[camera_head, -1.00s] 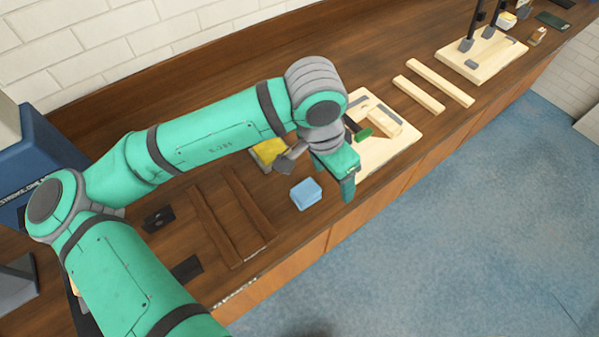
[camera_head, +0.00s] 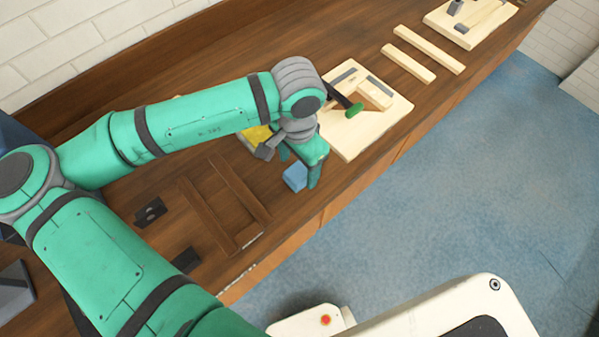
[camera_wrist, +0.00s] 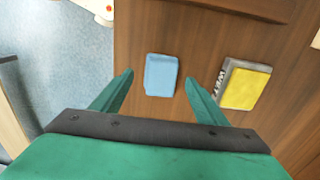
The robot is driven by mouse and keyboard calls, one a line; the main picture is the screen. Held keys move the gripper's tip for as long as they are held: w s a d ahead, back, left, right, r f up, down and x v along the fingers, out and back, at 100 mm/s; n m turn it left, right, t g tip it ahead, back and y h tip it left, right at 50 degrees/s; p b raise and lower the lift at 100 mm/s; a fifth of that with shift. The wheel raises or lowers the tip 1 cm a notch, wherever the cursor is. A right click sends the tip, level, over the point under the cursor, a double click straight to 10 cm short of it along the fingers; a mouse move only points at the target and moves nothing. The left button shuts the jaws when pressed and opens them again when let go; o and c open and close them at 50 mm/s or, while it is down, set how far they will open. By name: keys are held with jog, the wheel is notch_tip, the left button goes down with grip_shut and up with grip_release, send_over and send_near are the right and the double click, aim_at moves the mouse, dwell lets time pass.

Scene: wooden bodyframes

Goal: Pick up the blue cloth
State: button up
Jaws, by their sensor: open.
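The blue cloth (camera_head: 295,177) is a small folded block lying on the brown wooden bench, near its front edge. It also shows in the wrist view (camera_wrist: 161,75), just beyond and between my fingertips. My gripper (camera_head: 300,176) is above the bench right at the cloth, with its fingers spread and pointing down. In the wrist view my gripper (camera_wrist: 160,82) is open and empty, with one finger to each side of the cloth and a gap on both sides. In the head view part of the cloth is hidden by my gripper.
A yellow sponge-like block (camera_wrist: 245,88) with a grey lettered side lies to the right of the cloth in the wrist view. A pale board (camera_head: 385,121) with a green-handled tool stands beyond. A dark wooden frame (camera_head: 222,207) lies to the left. Pale strips (camera_head: 408,62) lie farther back.

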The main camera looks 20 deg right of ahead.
aim_at(299, 172)
jog(key=shift+w+d+f, duration=0.1)
jog(key=shift+d+f, duration=0.1)
jog(key=shift+f, duration=1.45)
jog(key=c, duration=1.2)
jog(key=shift+r, duration=0.1)
